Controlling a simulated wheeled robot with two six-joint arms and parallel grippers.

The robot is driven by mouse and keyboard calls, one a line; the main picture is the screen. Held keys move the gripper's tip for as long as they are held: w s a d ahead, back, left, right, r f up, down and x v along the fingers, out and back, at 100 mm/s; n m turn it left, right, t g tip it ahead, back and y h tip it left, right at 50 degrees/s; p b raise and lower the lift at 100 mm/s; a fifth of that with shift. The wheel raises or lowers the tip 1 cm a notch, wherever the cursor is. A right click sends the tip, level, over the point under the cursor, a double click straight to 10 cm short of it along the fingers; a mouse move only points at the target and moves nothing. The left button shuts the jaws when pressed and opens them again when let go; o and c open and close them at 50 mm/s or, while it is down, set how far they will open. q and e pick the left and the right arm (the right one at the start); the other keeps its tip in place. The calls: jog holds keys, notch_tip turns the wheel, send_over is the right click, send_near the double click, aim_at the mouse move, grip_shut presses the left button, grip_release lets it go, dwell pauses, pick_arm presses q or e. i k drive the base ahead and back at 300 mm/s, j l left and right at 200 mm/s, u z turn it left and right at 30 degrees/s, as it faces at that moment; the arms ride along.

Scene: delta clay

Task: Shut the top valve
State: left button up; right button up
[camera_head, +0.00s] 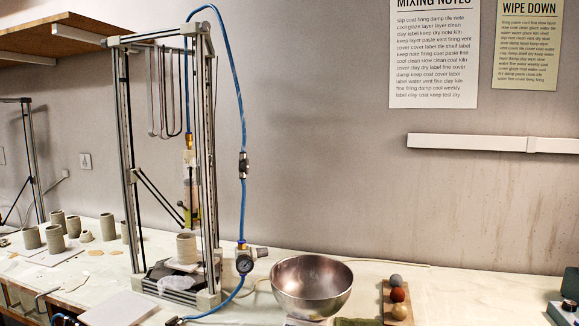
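The top valve (243,165) is a small dark inline fitting on the blue air hose (228,85), right of the clay printer frame (127,150). It hangs upright in the hose, well above the table. Its handle is too small to tell whether it is open or shut. Lower on the same hose, a regulator with a round gauge (244,264) sits near the table, with a knob on its right side. Neither of my grippers is in view.
A steel bowl (312,287) stands right of the regulator. A wooden board with several coloured balls (397,295) lies further right. Grey clay cups (55,239) stand at left. A wooden shelf (60,35) juts out at upper left. The space right of the hose is free.

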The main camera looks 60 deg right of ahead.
aim_at(245, 165)
jog(key=z, duration=1.65)
